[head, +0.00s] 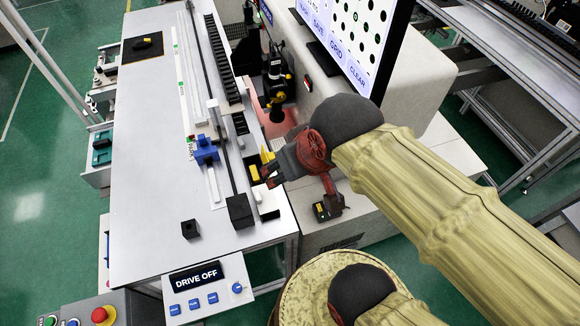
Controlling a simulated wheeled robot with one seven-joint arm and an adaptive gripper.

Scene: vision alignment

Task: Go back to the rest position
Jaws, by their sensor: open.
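My gripper (268,177) is open at the right edge of the white table (150,165), in the middle of the head view. Its fingers point left, close to a small yellow and black part (254,171). I cannot tell whether they touch it. My arm, in a pale yellow cover, reaches in from the lower right and hides part of the machine behind it. I see nothing held between the fingers.
A rail with a blue carriage (206,150) runs along the table. A black block (239,211) stands at its near end and a small black cube (190,229) to its left. A monitor (350,38) stands behind my arm. A DRIVE OFF panel (205,287) is in front.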

